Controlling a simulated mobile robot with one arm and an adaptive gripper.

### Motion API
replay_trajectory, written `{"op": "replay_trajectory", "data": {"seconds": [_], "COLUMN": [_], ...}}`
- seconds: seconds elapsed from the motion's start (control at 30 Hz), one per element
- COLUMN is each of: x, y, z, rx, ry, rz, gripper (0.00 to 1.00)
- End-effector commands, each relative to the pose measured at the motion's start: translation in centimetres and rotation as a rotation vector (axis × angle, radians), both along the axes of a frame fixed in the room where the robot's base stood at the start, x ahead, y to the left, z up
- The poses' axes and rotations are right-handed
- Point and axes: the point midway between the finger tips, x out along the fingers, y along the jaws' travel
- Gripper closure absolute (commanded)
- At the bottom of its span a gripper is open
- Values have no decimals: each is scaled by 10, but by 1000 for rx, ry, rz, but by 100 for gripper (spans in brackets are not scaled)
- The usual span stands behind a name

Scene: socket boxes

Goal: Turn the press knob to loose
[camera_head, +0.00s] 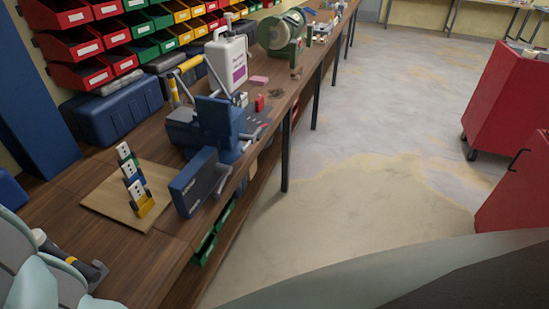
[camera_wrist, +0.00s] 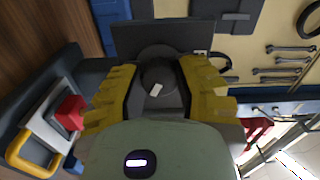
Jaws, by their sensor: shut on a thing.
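In the wrist view, a dark round knob (camera_wrist: 155,72) with a small white mark on its face sits in front of a dark flat panel (camera_wrist: 170,36). My gripper (camera_wrist: 157,76) has ribbed yellow fingers, one on each side of the knob, and is shut on it. The fingers and the pale body of my gripper hide the lower part of the knob's surroundings. In the head view, the knob and my fingers cannot be made out.
The wrist view shows a red block-like part (camera_wrist: 70,112) and a yellow handle (camera_wrist: 32,150) at left, and wrenches (camera_wrist: 285,60) at right.

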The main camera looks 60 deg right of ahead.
Motion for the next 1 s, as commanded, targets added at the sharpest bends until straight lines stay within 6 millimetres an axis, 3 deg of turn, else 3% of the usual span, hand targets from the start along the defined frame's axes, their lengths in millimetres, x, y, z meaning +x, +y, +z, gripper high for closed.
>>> {"op": "replay_trajectory", "data": {"seconds": [0.6, 0.63, 0.93, 1.0], "x": [1, 1, 1, 1], "y": [-2, -2, -1, -1], "z": [0, 0, 0, 0], "rx": [44, 43, 43, 42], "ry": [9, 9, 10, 10], "rz": [-7, -7, -3, -3], "gripper": [100, 65, 34, 34]}}
